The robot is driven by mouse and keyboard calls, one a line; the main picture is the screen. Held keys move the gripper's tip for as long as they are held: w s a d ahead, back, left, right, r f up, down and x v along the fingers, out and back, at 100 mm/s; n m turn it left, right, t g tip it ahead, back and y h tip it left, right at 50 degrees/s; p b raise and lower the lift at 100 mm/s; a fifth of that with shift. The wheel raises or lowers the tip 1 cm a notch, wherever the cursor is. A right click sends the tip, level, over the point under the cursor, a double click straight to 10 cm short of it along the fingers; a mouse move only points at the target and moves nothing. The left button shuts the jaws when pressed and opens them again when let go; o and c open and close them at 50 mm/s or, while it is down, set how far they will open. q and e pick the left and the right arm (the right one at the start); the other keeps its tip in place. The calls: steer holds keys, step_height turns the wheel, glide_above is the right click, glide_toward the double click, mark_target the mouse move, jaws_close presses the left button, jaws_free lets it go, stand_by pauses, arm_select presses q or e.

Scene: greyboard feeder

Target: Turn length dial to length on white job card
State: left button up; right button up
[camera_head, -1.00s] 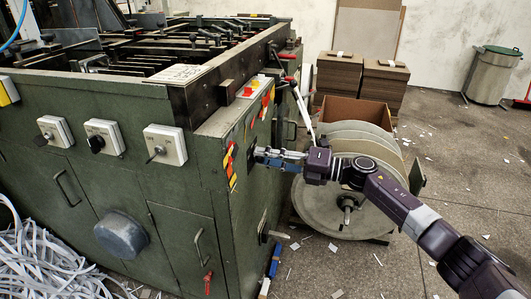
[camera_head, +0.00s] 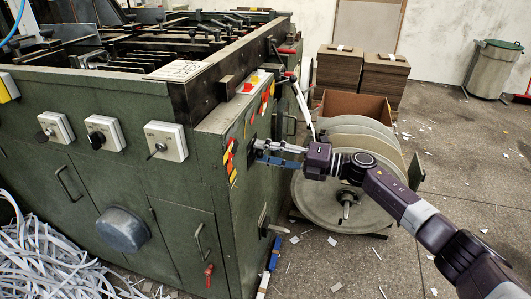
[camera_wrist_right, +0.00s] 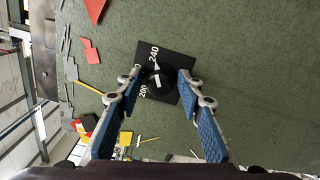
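The length dial is a black knob (camera_wrist_right: 158,81) on a square black plate (camera_wrist_right: 172,62) with white numbers 240 and 200, on the green machine side. In the right wrist view my right gripper (camera_wrist_right: 159,76) is open, with one finger on each side of the knob. Gaps seem to show between fingers and knob; contact is unclear. In the head view the right gripper (camera_head: 256,150) reaches the machine's right side and hides the dial. A white card with dark print (camera_head: 180,71) lies on the machine's top edge; its text is unreadable. My left gripper is not in view.
The green machine (camera_head: 120,170) fills the left, with several switches on its front. A large disc reel (camera_head: 325,205) stands below my right arm. Red and yellow labels (camera_head: 229,160) sit near the gripper. White strips (camera_head: 45,255) heap at lower left. Floor at right is mostly free.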

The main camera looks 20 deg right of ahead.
steer(key=shift+s+d, duration=0.1)
steer(key=v, duration=1.1)
steer(key=shift+s+d, duration=0.25)
steer(key=shift+a, duration=0.1)
